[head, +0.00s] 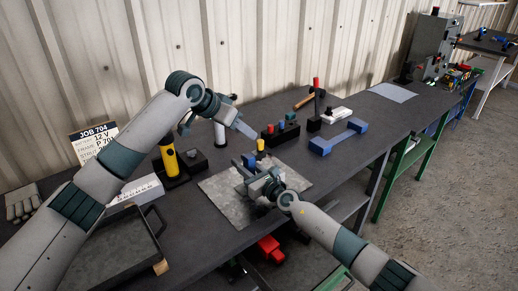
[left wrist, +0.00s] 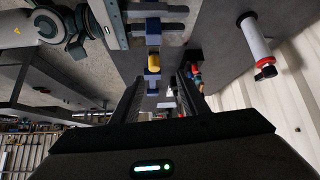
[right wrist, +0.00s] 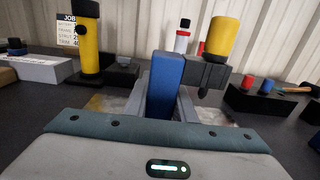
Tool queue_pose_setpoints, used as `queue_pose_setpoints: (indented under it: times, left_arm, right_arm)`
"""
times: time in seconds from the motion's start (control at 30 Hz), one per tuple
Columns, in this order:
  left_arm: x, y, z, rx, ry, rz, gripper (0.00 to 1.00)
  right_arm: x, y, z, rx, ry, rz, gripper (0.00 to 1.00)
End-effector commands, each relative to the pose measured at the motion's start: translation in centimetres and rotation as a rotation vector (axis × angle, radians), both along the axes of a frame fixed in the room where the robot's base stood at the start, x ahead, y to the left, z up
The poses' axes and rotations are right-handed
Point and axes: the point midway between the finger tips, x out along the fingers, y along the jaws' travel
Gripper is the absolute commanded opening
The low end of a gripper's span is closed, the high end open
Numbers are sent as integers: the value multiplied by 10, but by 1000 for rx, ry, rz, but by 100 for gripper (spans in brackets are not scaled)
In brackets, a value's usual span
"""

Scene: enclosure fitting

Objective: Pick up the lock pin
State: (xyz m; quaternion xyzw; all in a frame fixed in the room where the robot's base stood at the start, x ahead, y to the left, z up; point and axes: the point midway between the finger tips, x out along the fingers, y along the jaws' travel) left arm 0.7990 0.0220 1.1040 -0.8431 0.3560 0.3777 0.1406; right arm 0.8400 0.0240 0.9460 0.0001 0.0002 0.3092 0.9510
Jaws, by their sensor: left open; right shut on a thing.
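A yellow-headed piece (head: 260,145), which may be the lock pin, stands upright in a dark bracket beside my right gripper. Its head (right wrist: 221,38) shows large in the right wrist view. My right gripper (head: 262,182) is shut on a blue block (right wrist: 165,86) above the grey mat. My left gripper (head: 214,122) is open and empty, higher up and to the left of the yellow head. In the left wrist view the yellow head (left wrist: 153,62) appears beyond the open fingers, roughly in line with the gap between them, not touching.
A grey mat (head: 215,195) lies below my right gripper. A white cylinder (left wrist: 254,38) stands near my left gripper. A yellow-and-black tool (head: 168,155), a black block with coloured pegs (head: 281,133) and a blue handle-shaped part (head: 338,138) stand around. A dark tray (head: 100,262) is front left.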

Motion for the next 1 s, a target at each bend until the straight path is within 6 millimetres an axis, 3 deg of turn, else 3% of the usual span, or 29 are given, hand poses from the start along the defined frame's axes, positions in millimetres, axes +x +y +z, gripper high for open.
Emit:
queue_pose_setpoints:
  times: [0.2, 0.5, 1.0]
  left_arm:
    - [4, -24, 20, 91, 125, 183, 40]
    - [-10, -41, 39, 191, 257, 411, 40]
    - [-15, -43, 44, 214, 284, 463, 40]
  right_arm:
    - [0, 0, 0, 0, 0, 0, 0]
    - [0, 0, 0, 0, 0, 0, 0]
    - [0, 0, 0, 0, 0, 0, 0]
